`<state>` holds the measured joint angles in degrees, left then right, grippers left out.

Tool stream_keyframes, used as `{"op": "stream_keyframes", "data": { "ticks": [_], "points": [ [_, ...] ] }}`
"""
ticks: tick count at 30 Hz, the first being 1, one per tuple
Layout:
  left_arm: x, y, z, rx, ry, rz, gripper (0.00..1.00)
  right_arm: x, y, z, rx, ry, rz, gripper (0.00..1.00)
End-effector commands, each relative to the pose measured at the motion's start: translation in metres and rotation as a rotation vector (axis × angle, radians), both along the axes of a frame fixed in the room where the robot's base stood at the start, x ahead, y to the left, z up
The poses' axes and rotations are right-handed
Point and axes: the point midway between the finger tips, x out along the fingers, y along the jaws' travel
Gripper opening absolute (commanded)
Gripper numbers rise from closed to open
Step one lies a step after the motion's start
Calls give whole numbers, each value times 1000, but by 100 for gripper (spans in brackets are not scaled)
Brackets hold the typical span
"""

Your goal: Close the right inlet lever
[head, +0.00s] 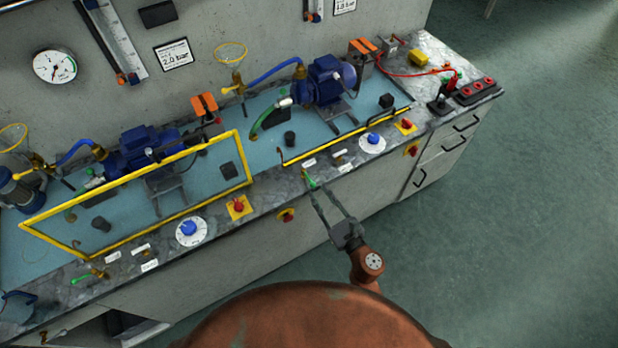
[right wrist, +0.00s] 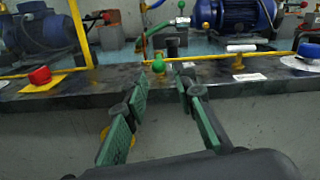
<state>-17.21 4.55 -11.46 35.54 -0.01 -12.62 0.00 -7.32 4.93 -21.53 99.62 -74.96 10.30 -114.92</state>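The right inlet lever (head: 309,181) is a small green-handled valve lever on the front ledge of the right pump station. In the right wrist view the lever (right wrist: 158,65) shows as a green knob on a brass body, just beyond the fingertips. My right gripper (head: 319,186) reaches to the ledge from the front, its fingers apart. In the right wrist view my right gripper (right wrist: 162,82) has a clear gap between its green-padded fingers, with nothing in it. The lever lies ahead of this gap; contact cannot be told. My left gripper is not in view.
A raised yellow frame (head: 138,172) stands around the left station. A yellow bar (head: 350,135) runs low along the right one. A blue dial (head: 372,141) and red knob (head: 406,125) sit right of the lever. Floor at right (head: 500,230) is free.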

Motion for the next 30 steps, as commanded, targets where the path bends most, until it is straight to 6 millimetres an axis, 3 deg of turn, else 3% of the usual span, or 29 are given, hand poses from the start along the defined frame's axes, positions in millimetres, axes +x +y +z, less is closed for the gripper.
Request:
{"op": "stream_keyframes", "data": {
  "ticks": [16,28,30],
  "points": [
    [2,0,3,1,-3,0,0,60,36,4,-14,-14,3,25],
    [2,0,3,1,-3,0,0,67,40,3,-13,-13,2,25],
    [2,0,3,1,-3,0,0,67,40,3,-13,-13,2,20]
  ]
}}
